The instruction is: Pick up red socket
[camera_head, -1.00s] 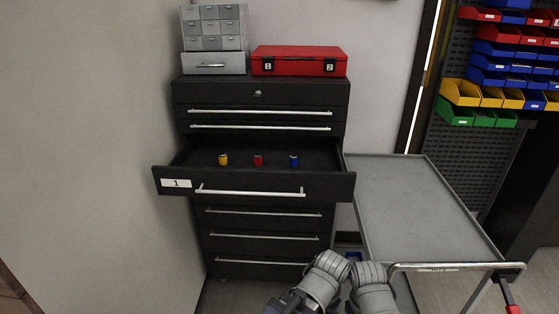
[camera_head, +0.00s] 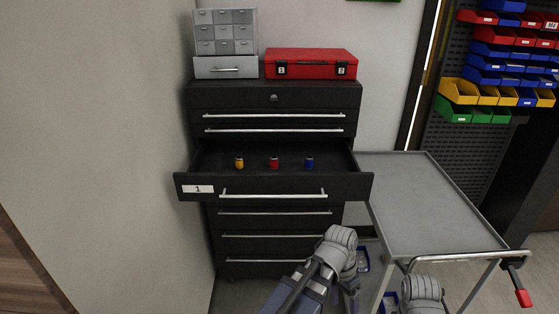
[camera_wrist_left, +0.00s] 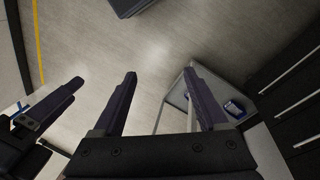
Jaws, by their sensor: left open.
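The red socket (camera_head: 274,163) stands upright in the open drawer (camera_head: 222,160) of the black cabinet, between a yellow socket (camera_head: 239,163) on its left and a blue socket (camera_head: 309,163) on its right. My left arm shows low in the head view, in front of the cabinet and below the drawer; its fingers are not clear there. In the left wrist view my left gripper (camera_wrist_left: 160,82) is open and empty, with floor between its fingers. My right arm shows at the lower edge of the head view, and its fingers are hidden there.
The drawer front, with a label and long handle (camera_head: 273,195), juts out below the sockets. A grey cart (camera_head: 425,205) stands right of the cabinet. A red case (camera_head: 310,64) and a small grey drawer unit (camera_head: 226,38) sit on the cabinet. Wall bins hang at the right.

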